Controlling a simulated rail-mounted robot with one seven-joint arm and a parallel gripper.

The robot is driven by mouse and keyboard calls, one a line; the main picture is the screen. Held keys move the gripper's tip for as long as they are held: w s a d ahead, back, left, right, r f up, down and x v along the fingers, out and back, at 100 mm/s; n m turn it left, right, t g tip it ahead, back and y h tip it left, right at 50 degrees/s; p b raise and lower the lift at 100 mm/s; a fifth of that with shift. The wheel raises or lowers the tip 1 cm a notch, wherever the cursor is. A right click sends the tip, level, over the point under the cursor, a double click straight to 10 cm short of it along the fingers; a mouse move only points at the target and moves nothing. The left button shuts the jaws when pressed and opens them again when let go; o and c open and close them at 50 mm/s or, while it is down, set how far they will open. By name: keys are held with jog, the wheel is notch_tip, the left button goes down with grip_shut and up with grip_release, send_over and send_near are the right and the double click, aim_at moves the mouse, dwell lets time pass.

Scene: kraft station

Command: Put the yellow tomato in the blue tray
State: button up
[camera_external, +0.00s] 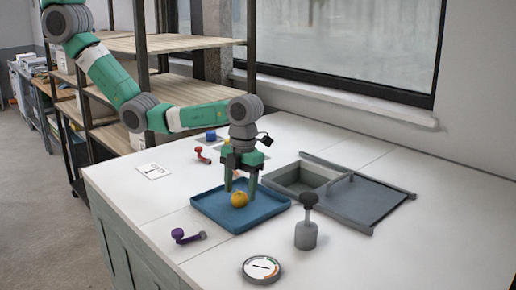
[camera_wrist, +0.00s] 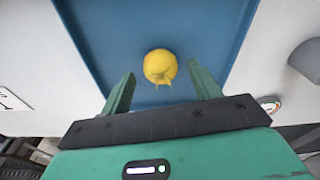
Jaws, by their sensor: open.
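The yellow tomato (camera_external: 239,199) rests on the floor of the blue tray (camera_external: 262,224), near its middle. In the wrist view the tomato (camera_wrist: 160,66) lies on the blue tray floor (camera_wrist: 110,30), just beyond and between the fingertips. My gripper (camera_external: 241,190) is above the tray with its fingers pointing down, one on each side of the tomato. In the wrist view my gripper (camera_wrist: 164,82) is open, with a gap between each finger and the tomato.
A grey bin with a sliding lid (camera_external: 362,200) stands right of the tray. A grey weight-like object with a black knob (camera_external: 306,234) and a round dial (camera_external: 262,269) are in front. A purple object (camera_external: 187,237) lies left, a red one (camera_external: 202,155) behind. A white card (camera_external: 153,171) lies at left.

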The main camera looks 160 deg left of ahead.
notch_tip(320, 180, up, 11)
jog(key=a+p, duration=0.1)
jog(key=p, duration=0.2)
jog(key=shift+s+f, duration=0.2)
jog(key=shift+s, duration=0.15)
jog(key=shift+w, duration=0.1)
